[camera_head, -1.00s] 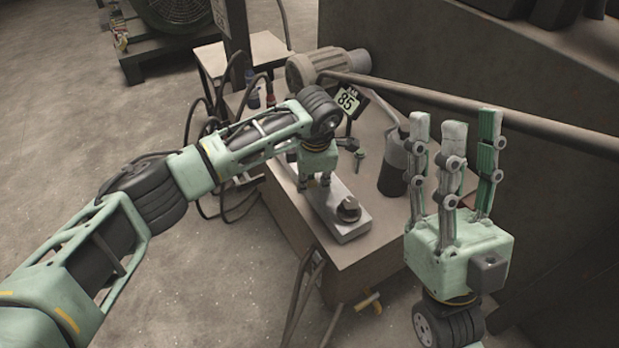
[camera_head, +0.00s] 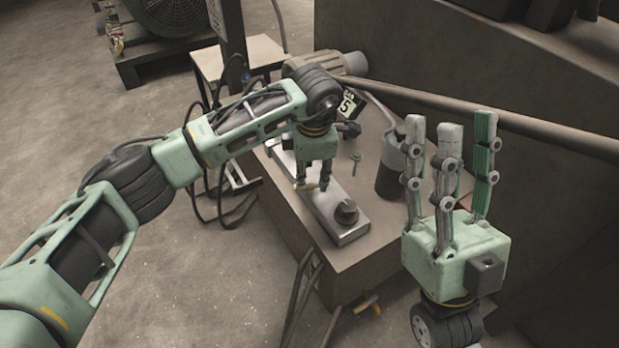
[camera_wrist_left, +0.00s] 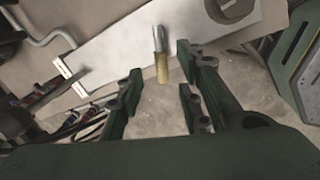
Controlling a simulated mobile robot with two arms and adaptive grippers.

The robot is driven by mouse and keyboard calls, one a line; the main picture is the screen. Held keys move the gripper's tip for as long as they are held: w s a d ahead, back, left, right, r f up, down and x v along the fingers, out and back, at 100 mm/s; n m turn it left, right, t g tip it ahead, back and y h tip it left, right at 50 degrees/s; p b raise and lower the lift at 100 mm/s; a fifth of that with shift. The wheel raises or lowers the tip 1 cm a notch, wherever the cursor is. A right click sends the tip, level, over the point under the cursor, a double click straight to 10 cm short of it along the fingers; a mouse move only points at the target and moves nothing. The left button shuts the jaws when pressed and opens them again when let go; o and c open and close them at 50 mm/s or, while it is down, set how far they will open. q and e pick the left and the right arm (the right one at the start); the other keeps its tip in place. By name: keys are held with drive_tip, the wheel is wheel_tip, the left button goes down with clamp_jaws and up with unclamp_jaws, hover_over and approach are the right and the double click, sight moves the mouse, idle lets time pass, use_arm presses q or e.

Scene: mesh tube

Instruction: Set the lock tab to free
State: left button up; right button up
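A pale metal plate (camera_head: 332,222) lies on the workbench and carries a dark round knob (camera_head: 346,211) at its near end. In the left wrist view a small tab with a metal shank and brass-coloured end (camera_wrist_left: 161,62) sticks out past the edge of the plate (camera_wrist_left: 115,52). My left gripper (camera_head: 312,185) points down over the plate, beyond the knob. Its fingers (camera_wrist_left: 160,82) are open, with the tab between and ahead of them; I see no clear contact. My right gripper (camera_head: 452,130) is raised, fingers up and apart, empty, at the right.
A grey cylinder with a bent handle (camera_head: 391,172) and a small bolt-like piece (camera_head: 356,160) stand right of the plate. A long pipe (camera_head: 480,112) crosses behind. Cables hang left of the bench (camera_head: 375,250).

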use_arm(q)
wheel_tip(320, 180, up, 6)
drive_tip(key=s, duration=0.1)
drive_tip(key=shift+s+d+r, duration=0.15)
idle(0.5)
